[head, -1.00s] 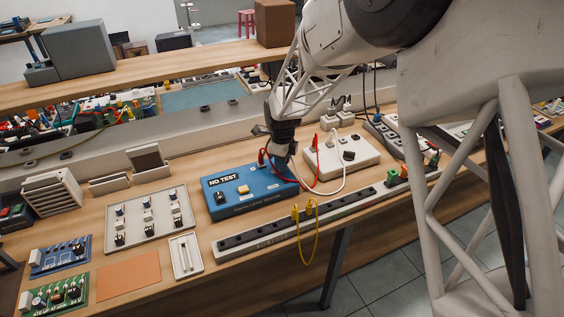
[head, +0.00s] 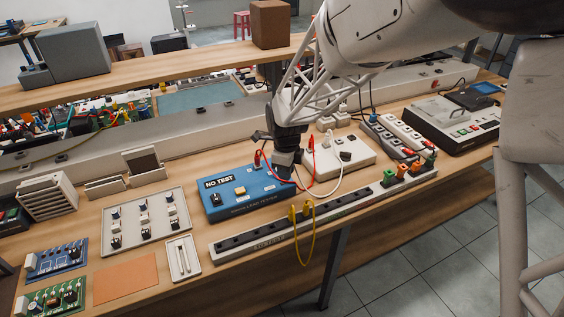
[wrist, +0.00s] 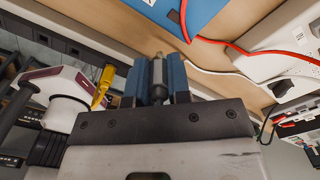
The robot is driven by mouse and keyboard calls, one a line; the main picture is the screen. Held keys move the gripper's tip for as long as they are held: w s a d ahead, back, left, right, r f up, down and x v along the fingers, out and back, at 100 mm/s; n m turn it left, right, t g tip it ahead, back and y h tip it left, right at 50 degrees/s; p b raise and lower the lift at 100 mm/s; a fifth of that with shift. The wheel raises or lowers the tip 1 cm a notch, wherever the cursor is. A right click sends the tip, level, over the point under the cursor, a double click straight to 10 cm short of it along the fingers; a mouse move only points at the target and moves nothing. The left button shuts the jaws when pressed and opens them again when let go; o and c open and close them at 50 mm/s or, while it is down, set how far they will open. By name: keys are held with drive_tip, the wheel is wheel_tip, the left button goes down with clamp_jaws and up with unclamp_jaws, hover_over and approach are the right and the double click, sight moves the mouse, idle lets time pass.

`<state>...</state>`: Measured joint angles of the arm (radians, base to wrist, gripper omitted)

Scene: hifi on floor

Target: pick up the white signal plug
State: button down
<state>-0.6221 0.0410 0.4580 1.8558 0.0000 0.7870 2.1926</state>
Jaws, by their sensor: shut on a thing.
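A white cable (head: 337,183) loops from the white box at the right up toward the fingers. In the wrist view the cable (wrist: 225,73) runs in behind them.
The blue box (head: 240,189) has a red lead arching beside my gripper. The white box (head: 345,154) stands to the right. A long socket strip (head: 340,206) with yellow, green and orange plugs lies in front. A tray of switches (head: 146,221) is at the left.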

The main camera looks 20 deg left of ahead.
drive_tip(key=s+d, duration=0.4)
drive_tip(key=s, duration=0.1)
drive_tip(key=shift+s+r, duration=0.3)
drive_tip(key=shift+s, duration=0.1)
drive_tip(key=shift+w+d, duration=0.1)
idle(0.5)
drive_tip(key=w+d, duration=0.6)
drive_tip(key=d, duration=0.2)
drive_tip(key=w+d, duration=0.5)
drive_tip(key=d, duration=0.4)
drive_tip(key=shift+w, duration=0.4)
drive_tip(key=shift+f, duration=0.15)
drive_tip(key=shift+f, duration=2.25)
drive_tip(key=shift+f, duration=1)
idle(1.0)
